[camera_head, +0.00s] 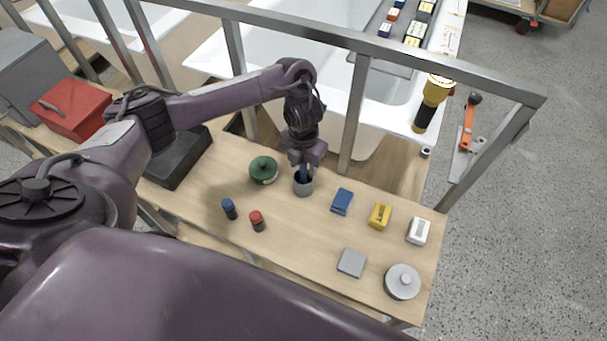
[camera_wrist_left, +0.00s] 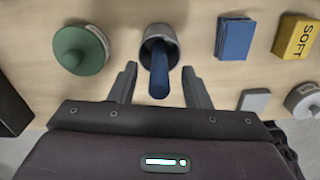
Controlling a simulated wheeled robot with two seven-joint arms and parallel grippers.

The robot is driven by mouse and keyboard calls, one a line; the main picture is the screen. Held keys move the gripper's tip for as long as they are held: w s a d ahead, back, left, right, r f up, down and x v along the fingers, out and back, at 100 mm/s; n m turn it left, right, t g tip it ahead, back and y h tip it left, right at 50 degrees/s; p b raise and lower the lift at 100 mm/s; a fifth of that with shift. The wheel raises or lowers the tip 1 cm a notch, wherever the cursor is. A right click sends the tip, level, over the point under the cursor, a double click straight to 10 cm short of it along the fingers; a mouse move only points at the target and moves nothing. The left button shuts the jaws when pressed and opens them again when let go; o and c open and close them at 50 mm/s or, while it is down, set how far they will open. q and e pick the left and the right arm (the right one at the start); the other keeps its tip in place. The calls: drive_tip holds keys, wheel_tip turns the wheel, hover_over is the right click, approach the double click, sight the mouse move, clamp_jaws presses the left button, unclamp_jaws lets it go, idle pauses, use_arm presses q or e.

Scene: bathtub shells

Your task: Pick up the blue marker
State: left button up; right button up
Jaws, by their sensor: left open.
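A blue marker (camera_head: 303,173) stands in a small grey cup (camera_head: 304,189) on the wooden table. In the left wrist view the marker (camera_wrist_left: 159,76) rises from the cup (camera_wrist_left: 160,38) toward the camera, slightly tilted. My left gripper (camera_head: 304,166) is directly above the cup, pointing down. In the left wrist view its open fingers (camera_wrist_left: 157,88) stand on either side of the marker, with a gap visible on each side. The marker's lower end is hidden inside the cup. My right gripper is not in view.
Blue-topped (camera_head: 229,208) and red-topped (camera_head: 257,220) small cylinders stand in front. A metal rail (camera_head: 360,37) runs behind the table. Bare tabletop lies around the cup.

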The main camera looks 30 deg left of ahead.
sight(303, 175)
use_arm(q)
drive_tip(key=shift+a+f, duration=0.1)
drive_tip(key=shift+f, duration=1.35)
clamp_jaws()
drive_tip(key=shift+r, duration=0.15)
